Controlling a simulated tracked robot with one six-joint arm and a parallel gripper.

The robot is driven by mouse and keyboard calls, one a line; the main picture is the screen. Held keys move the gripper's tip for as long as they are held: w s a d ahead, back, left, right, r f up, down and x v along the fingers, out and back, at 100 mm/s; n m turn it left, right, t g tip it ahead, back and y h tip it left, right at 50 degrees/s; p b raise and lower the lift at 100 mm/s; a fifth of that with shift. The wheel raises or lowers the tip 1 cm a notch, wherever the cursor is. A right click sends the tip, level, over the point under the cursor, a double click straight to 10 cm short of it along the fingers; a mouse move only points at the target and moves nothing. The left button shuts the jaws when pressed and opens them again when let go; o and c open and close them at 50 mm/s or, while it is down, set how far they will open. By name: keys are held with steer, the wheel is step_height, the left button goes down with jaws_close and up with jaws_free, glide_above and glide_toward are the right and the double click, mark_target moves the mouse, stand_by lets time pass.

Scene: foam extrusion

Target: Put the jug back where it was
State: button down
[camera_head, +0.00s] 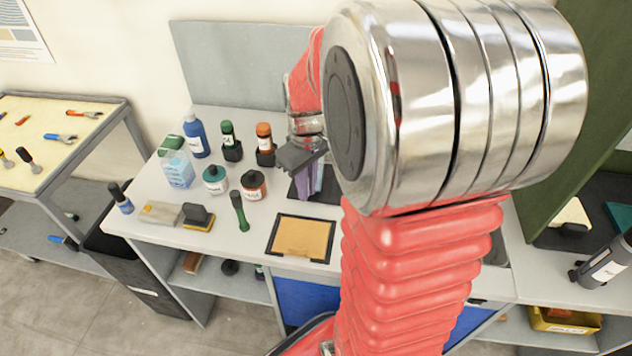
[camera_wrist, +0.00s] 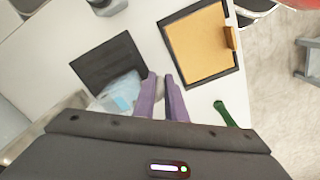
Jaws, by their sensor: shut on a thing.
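The jug (camera_wrist: 120,95) is clear with light blue in it. In the wrist view it sits at the fingertips and overlaps the lower edge of a black mat (camera_wrist: 108,58). My gripper (camera_wrist: 160,77) has two purple fingers, close together and shut on the jug, apparently at a narrow grey part. In the head view my gripper (camera_head: 312,190) points down over the black mat (camera_head: 296,190); the jug is mostly hidden behind the fingers. I cannot tell whether the jug touches the mat.
Left of my gripper stand a brown bottle (camera_head: 254,185), a teal-capped jar (camera_head: 215,179), a blue bottle (camera_head: 196,136) and a clear container with blue liquid (camera_head: 178,170). A tan board (camera_head: 302,237) and green-handled tool (camera_head: 240,211) lie nearer the front edge.

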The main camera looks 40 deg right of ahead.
steer(key=shift+w+d, duration=0.2)
steer(key=shift+d, duration=0.6)
steer(key=shift+w+d, duration=0.2)
steer(key=shift+d, duration=0.55)
steer(key=shift+f, duration=0.75)
steer(key=shift+f, duration=0.1)
steer(key=c, duration=1.8)
jaws_free()
step_height(320, 180, up, 12)
steer(key=shift+s, duration=0.15)
